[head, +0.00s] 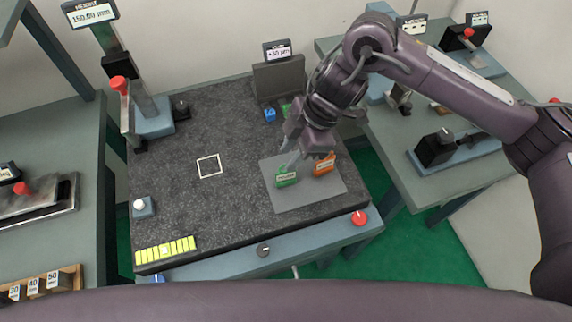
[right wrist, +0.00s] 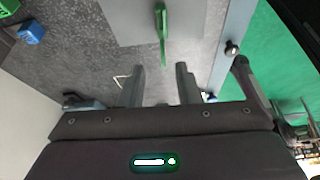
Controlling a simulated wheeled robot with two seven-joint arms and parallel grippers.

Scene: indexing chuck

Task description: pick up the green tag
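The green tag (head: 287,178) stands on a grey mat (head: 305,197) on the dark stone plate, with a pale label on its face. In the right wrist view the green tag (right wrist: 162,35) shows edge-on, as a thin upright strip. My right gripper (head: 289,158) is just above the tag in the head view. In the right wrist view its two fingers (right wrist: 160,68) are apart and empty, with the tag beyond the fingertips and in line with the gap. I cannot tell the exact distance. My left gripper is out of view.
An orange tag (head: 325,164) stands close to the right of the green one. A blue block (head: 269,115) and another green piece (head: 286,108) sit farther back. A yellow strip (head: 165,250) lies at the front left. The plate around the white square (head: 209,175) is clear.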

